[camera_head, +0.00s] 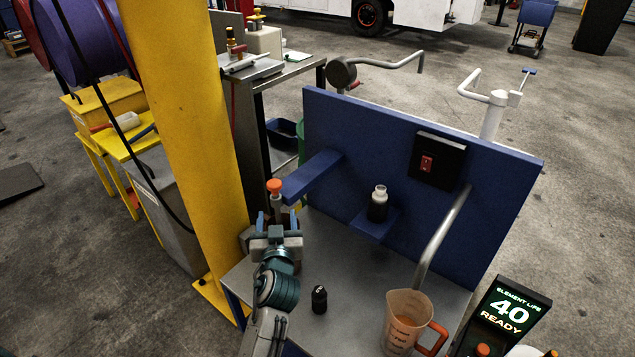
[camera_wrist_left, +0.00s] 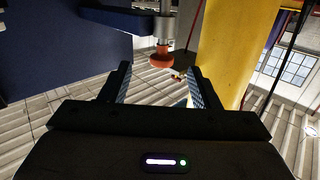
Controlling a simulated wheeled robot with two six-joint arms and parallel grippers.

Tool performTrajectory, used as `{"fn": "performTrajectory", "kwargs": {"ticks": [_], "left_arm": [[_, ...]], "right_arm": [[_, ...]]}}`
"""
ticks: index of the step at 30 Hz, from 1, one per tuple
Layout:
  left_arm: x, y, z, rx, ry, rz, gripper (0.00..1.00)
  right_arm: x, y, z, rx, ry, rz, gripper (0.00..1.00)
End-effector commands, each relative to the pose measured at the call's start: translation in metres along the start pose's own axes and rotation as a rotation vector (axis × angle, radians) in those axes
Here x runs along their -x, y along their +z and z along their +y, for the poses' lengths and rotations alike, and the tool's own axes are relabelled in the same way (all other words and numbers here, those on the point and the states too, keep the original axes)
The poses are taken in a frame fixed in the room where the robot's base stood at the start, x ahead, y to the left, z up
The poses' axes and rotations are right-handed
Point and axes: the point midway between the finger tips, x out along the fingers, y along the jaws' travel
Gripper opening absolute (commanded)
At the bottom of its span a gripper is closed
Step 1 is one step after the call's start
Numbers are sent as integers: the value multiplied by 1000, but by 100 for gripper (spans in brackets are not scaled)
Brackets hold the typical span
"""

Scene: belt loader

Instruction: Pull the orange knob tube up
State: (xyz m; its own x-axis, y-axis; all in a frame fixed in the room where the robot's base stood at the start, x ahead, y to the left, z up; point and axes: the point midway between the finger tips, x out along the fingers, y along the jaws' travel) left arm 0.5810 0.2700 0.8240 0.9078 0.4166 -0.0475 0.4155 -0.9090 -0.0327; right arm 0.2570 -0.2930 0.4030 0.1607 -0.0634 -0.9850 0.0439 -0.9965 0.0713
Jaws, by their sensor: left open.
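The orange knob (camera_head: 274,186) sits on top of a short upright tube (camera_head: 277,203) at the end of a blue arm (camera_head: 314,176) that sticks out from the blue panel. My left gripper (camera_head: 277,217) is open and empty, its blue-padded fingers just below the knob in the head view. In the left wrist view, the orange knob (camera_wrist_left: 161,58) and its metal tube (camera_wrist_left: 164,28) appear beyond and between the open fingertips (camera_wrist_left: 159,69), apart from both fingers. The tube's lower part is hidden behind my gripper in the head view. My right gripper is not in view.
A yellow column (camera_head: 180,120) stands close left of my left arm. The blue panel (camera_head: 350,130) carries a red switch (camera_head: 427,164) and a small shelf with a bottle (camera_head: 379,204). A black cap (camera_head: 319,299) and a measuring jug (camera_head: 403,318) stand on the grey top.

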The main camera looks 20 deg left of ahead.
Motion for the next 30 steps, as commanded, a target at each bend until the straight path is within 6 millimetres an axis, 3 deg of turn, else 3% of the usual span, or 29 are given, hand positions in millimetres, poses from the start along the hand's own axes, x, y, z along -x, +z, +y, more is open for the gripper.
{"fn": "performTrajectory", "kwargs": {"ticks": [2,5,21,30], "left_arm": [[1,-18,-4,18,-16,38,56],[-3,-26,-6,23,-22,52,56],[-93,-30,-7,20,-21,48,56],[-106,-28,-7,22,-21,47,56]], "right_arm": [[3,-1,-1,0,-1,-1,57],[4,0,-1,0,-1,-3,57],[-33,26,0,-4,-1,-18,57],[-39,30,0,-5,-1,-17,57]]}}
